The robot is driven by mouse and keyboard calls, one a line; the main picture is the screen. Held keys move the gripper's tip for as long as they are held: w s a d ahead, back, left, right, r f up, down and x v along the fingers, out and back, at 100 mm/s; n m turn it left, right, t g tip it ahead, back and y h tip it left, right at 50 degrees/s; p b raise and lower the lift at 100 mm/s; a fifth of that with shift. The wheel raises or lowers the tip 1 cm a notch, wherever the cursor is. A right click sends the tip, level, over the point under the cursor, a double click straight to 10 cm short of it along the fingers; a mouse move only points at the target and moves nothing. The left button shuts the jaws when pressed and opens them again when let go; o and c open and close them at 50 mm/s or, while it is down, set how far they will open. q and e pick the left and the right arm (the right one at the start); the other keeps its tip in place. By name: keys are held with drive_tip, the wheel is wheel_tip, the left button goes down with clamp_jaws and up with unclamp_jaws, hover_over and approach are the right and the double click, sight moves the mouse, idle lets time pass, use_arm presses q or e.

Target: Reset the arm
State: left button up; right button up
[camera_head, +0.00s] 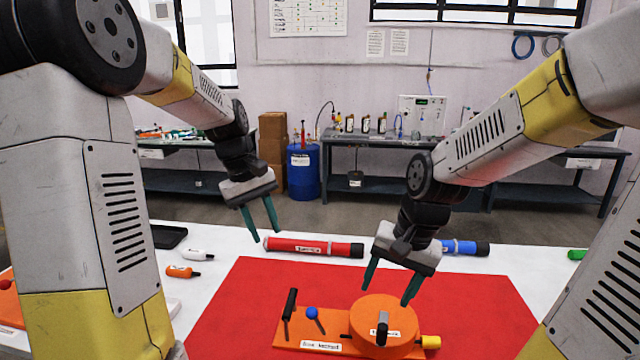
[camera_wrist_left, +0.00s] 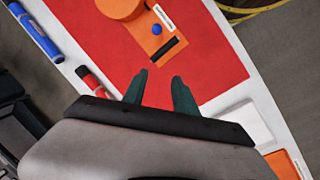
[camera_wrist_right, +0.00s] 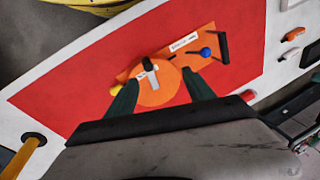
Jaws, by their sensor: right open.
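My left gripper (camera_head: 267,235) is open and empty. It hangs in the air over the far left part of the table, near the red tube in the head view; its fingers also show in the left wrist view (camera_wrist_left: 159,75). My right gripper (camera_head: 386,296) is open and empty, with its fingers pointing down above the orange pump (camera_head: 384,313). In the right wrist view (camera_wrist_right: 160,78) the round pump body shows between and beyond the fingers. The pump has a black handle, a blue knob and a yellow end, and sits on the red mat (camera_head: 242,300).
A red tube (camera_head: 295,245) and a blue tube (camera_head: 462,247) lie behind the mat. White (camera_head: 195,254) and orange (camera_head: 180,271) small bottles and a black tray (camera_head: 168,236) are at the left. A green item (camera_head: 577,254) lies at the right edge. The mat around the pump is clear.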

use_arm(q)
drive_tip(key=s+r+m+t, duration=0.3)
drive_tip(key=s, duration=0.7)
drive_tip(key=s+a+r+m+t, duration=0.1)
drive_tip(key=s+r+m+t, duration=0.1)
drive_tip(key=s, duration=0.7)
drive_tip(key=shift+s+r+m+t+y, duration=0.3)
drive_tip(key=shift+s+r+m+t, duration=0.1)
drive_tip(key=shift+r+m, duration=0.3)
use_arm(e)
drive_tip(key=s+d+r+n+t, duration=0.1)
drive_tip(key=s+r+n+t, duration=0.3)
drive_tip(key=r, duration=0.7)
drive_tip(key=s, duration=0.2)
drive_tip(key=shift+s+d+r+n, duration=0.3)
drive_tip(key=shift+d+r, duration=0.05)
drive_tip(key=shift+r, duration=0.05)
use_arm(q)
drive_tip(key=shift+c, duration=0.2)
